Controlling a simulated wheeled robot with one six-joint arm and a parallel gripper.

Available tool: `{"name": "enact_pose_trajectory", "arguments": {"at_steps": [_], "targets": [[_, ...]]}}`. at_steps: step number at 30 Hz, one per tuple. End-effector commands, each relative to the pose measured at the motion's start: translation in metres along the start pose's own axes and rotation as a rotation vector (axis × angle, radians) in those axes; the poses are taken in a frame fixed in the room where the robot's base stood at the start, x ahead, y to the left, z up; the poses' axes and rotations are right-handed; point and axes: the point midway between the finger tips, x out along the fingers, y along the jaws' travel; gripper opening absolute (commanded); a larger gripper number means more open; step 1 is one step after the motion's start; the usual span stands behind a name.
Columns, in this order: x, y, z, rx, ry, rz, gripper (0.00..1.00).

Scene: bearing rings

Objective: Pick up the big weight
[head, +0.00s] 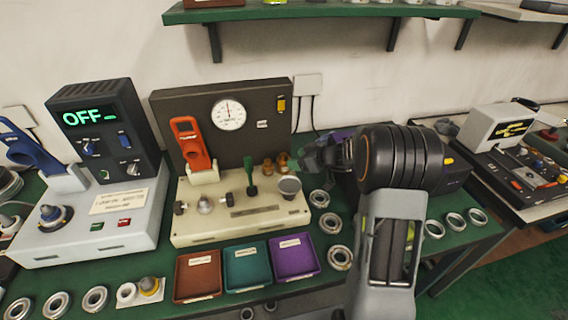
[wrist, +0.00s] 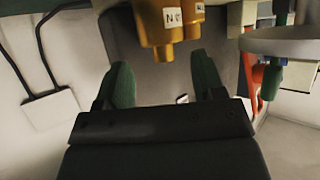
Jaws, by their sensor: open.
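Two brass weights stand side by side on the right part of the cream test bench. The right one (head: 283,160) looks the larger, and the smaller-looking one (head: 267,168) is to its left. In the wrist view, which looks upside down, the larger-looking weight (wrist: 158,22) shows part of a label, with the other weight (wrist: 194,14) beside it. My gripper (head: 308,160) is just right of the weights. In the wrist view my gripper (wrist: 165,80) has its two green fingertips wide apart with nothing between them. The weights appear beyond the fingertips, not touching them.
A grey round pan (head: 289,186) stands on the bench close to the weights. A green-handled lever (head: 251,178) is left of them. The dark gauge panel (head: 222,140) rises behind. Brown, teal and purple trays (head: 294,272) lie in front. Several bearing rings (head: 340,257) lie to the right.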

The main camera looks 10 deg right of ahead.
Motion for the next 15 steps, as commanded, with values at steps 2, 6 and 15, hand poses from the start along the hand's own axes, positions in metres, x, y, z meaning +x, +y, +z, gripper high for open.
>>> {"name": "enact_pose_trajectory", "arguments": {"at_steps": [2,6,15], "targets": [[0.006,-0.001,-0.001,0.001,-0.001,-0.002,0.63],[0.024,-0.002,-0.001,0.001,-0.002,-0.004,0.63],[0.051,-0.002,0.001,0.0,-0.001,-0.001,0.63]]}}
